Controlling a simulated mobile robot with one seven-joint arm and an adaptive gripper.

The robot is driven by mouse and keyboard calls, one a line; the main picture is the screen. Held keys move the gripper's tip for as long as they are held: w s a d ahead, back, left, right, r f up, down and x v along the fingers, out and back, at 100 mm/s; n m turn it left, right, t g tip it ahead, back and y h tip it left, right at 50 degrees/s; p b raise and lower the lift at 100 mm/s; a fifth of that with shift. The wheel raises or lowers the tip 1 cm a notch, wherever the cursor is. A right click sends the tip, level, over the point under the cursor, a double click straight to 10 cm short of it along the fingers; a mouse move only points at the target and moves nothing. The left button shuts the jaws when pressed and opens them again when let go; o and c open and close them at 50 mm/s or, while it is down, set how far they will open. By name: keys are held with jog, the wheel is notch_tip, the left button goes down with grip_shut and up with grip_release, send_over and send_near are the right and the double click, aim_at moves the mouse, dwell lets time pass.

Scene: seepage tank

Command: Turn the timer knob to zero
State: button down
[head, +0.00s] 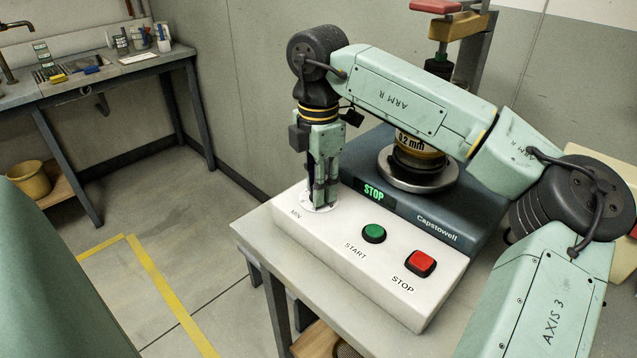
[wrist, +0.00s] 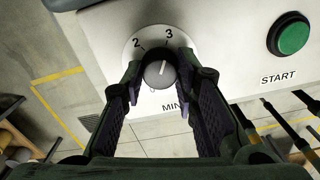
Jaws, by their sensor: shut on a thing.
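The timer knob (wrist: 159,73) is dark and round with a short white pointer line, on a white dial (wrist: 150,37) marked with 2 and 3. The pointer appears to slant up and slightly right, roughly toward the 3. Other marks are partly hidden by the knob and fingers. My gripper (wrist: 160,68) points down over the dial, one finger on each side of the knob, shut on it. In the head view my gripper (head: 321,197) stands at the left end of the white panel (head: 334,245), hiding most of the knob.
The green START button (head: 374,233) and red STOP button (head: 421,263) lie right of the dial. A display (head: 374,191) reads STOP in green. A metal pan (head: 418,171) sits on the machine behind, under my arm. A workbench (head: 115,67) stands far left.

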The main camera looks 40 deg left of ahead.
jog(key=shift+n, duration=0.3)
jog(key=n+b, duration=0.1)
jog(key=n, duration=1)
jog(key=shift+n, duration=0.3)
jog(key=n, duration=1.1)
jog(key=shift+w+p, duration=0.1)
jog(key=shift+p, duration=0.3)
jog(key=shift+n, duration=0.4)
jog(key=c, duration=1.3)
grip_release()
